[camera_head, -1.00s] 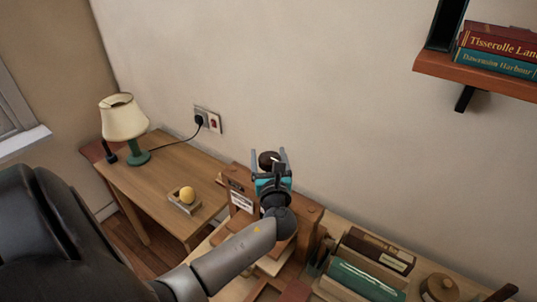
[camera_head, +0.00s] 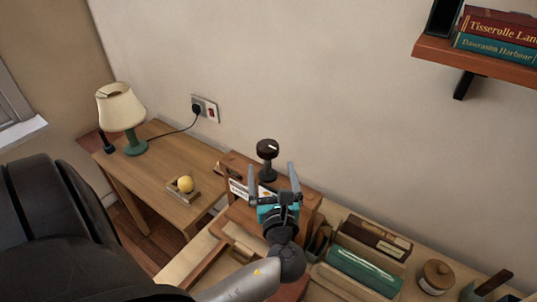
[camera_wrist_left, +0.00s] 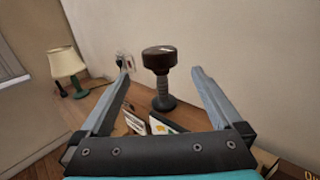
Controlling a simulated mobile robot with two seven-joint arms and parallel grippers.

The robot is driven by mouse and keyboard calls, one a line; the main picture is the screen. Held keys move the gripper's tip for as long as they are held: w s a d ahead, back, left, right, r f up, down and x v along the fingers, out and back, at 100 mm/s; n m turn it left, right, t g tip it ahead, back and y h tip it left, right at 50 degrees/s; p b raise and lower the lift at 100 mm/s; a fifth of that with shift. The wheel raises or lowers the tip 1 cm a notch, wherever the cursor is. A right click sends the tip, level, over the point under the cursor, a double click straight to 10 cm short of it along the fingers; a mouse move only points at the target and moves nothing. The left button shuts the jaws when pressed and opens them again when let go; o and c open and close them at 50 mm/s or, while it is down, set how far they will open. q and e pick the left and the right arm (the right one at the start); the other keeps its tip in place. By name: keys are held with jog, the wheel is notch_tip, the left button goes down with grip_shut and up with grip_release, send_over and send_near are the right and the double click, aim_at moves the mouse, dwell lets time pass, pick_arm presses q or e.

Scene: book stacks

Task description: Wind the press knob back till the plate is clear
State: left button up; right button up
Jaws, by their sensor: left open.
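The press knob (camera_head: 267,149) is dark brown with a pale mark on its top. It stands on a dark stem above the wooden press (camera_head: 312,200). My left gripper (camera_head: 273,180) is open and empty, in front of the knob and apart from it. In the left wrist view the knob (camera_wrist_left: 160,60) shows upright between the two spread fingers (camera_wrist_left: 163,80), beyond their tips. The press plate cannot be made out clearly, as my gripper and arm cover part of the press. My right gripper is not in view.
A wooden desk (camera_head: 160,170) at the left holds a lamp (camera_head: 121,110) and a yellow ball (camera_head: 186,184) in a small tray. Books (camera_head: 365,272) and a round wooden jar (camera_head: 437,276) stand right of the press. A shelf (camera_head: 480,62) juts from the wall at upper right.

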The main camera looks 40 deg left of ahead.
pick_arm(q)
jog(key=shift+v, duration=2.2)
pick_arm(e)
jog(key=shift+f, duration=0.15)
